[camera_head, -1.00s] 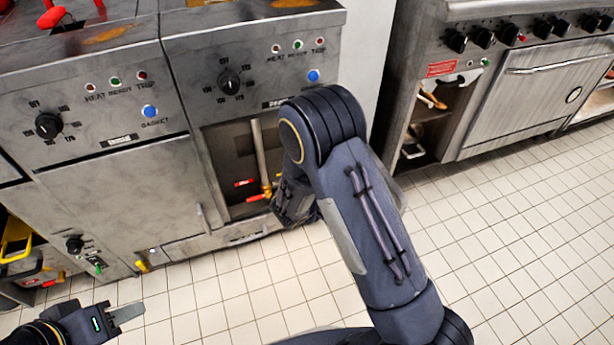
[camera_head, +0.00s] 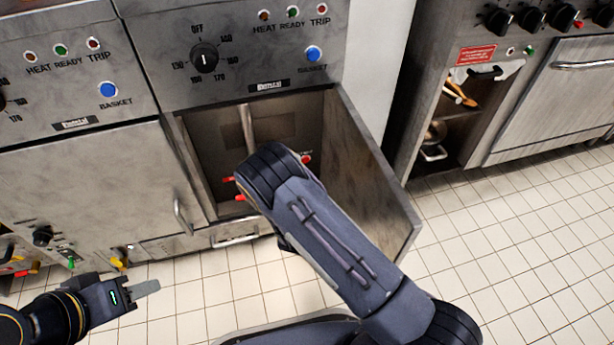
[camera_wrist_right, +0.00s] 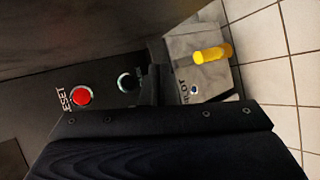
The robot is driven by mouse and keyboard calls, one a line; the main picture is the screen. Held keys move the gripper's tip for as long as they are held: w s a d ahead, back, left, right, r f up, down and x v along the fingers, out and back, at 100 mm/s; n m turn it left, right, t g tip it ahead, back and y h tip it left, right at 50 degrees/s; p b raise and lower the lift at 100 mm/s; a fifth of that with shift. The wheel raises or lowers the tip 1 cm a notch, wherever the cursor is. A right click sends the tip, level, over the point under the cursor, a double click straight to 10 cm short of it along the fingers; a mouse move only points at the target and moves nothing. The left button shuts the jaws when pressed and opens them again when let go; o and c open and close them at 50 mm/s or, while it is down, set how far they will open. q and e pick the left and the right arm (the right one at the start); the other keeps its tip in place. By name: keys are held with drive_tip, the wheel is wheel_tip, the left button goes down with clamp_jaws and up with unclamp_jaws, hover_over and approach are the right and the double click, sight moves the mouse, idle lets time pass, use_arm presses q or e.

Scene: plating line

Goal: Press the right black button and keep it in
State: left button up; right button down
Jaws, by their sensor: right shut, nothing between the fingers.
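The black button (camera_wrist_right: 127,82) shows in the right wrist view, between a red button (camera_wrist_right: 81,95) marked RESET and my gripper's fingers. My right gripper (camera_wrist_right: 155,72) is shut and empty, with its fingertips just right of the black button in the picture. I cannot tell whether they touch it. In the head view my right forearm (camera_head: 325,230) reaches into the open fryer cabinet and hides the right gripper and the button. My left gripper (camera_head: 146,288) is low at the left, seen edge-on, clear of the fryers.
The open cabinet door (camera_head: 375,170) stands right of my right forearm. A yellow handle (camera_wrist_right: 212,54) lies near the PILOT label. Red-handled valves (camera_head: 240,197) show inside the cabinet. A blue BASKET button (camera_head: 314,54) is above. Tiled floor (camera_head: 500,240) is clear at right.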

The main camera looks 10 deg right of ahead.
drive_tip(key=shift+w, duration=0.1)
drive_tip(key=w+b, duration=0.1)
drive_tip(key=w, duration=0.6)
drive_tip(key=shift+w+a+f, duration=0.1)
drive_tip(key=shift+w+f, duration=0.05)
drive_tip(key=shift+w, duration=0.15)
drive_tip(key=shift+w+b, duration=0.35)
drive_tip(key=shift+w, duration=0.15)
idle(1.4)
drive_tip(key=shift+w+b, duration=0.35)
drive_tip(key=shift+b, duration=0.05)
drive_tip(key=shift+w, duration=0.1)
drive_tip(key=shift+w+r, duration=0.2)
drive_tip(key=shift+w, duration=0.2)
idle(1.8)
